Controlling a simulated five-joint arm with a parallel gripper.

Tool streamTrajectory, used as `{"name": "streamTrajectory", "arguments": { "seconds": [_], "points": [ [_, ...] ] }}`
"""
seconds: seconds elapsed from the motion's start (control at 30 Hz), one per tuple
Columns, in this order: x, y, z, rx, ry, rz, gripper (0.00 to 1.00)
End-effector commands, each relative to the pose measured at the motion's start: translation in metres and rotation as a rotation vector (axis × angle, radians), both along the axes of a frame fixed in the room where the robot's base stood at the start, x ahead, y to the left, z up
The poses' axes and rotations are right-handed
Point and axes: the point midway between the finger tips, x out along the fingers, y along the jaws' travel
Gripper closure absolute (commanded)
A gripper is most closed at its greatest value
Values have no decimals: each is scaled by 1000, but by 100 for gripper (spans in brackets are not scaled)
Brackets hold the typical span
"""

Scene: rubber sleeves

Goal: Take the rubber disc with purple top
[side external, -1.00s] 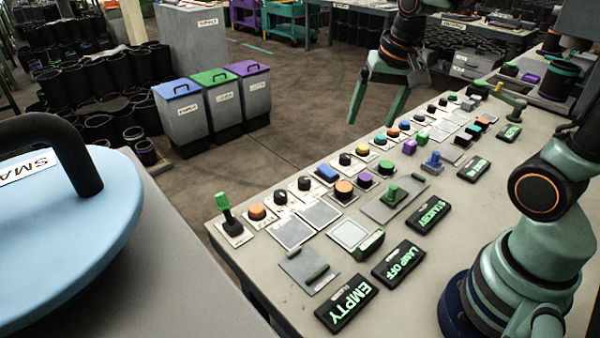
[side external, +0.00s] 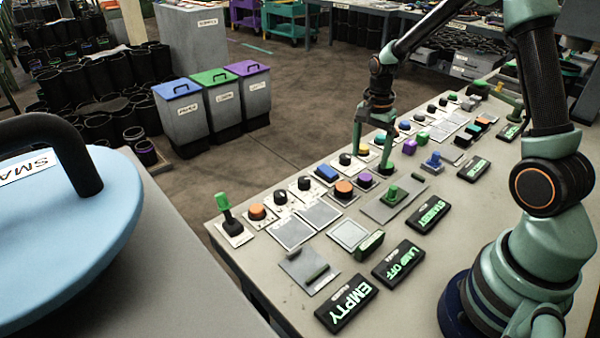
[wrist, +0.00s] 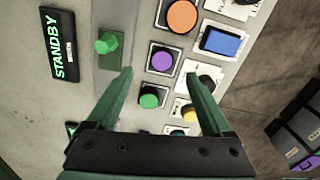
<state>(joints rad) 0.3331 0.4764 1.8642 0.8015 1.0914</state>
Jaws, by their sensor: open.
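A round disc with a purple top (side external: 364,179) sits on a small square plate on the grey bench, between an orange-topped one and a green-topped one. It also shows in the wrist view (wrist: 162,61), just ahead of my fingertips and roughly midway between them. My gripper (side external: 370,160) points down over the row of controls, open and empty. Its two green fingers frame the green-topped disc (wrist: 149,96) in the wrist view (wrist: 159,75). I cannot tell how high the fingertips are above the bench.
An orange disc (wrist: 182,16), a blue button (wrist: 221,42) and black knobs crowd close around. A green lever on a plate (side external: 391,196) stands nearby. Lit signs, such as STANDBY (side external: 429,215), line the right. Three lidded bins (side external: 212,108) stand on the floor beyond.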

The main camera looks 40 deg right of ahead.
Motion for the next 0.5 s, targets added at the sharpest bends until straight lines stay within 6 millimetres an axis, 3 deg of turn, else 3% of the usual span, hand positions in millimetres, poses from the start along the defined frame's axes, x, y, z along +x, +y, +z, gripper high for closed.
{"name": "streamTrajectory", "arguments": {
  "seconds": [0.27, 0.5],
  "points": [
    [0, 0, -22, 1, 1, 2, 15],
    [3, -1, -54, 1, 4, 2, 15]
  ]
}}
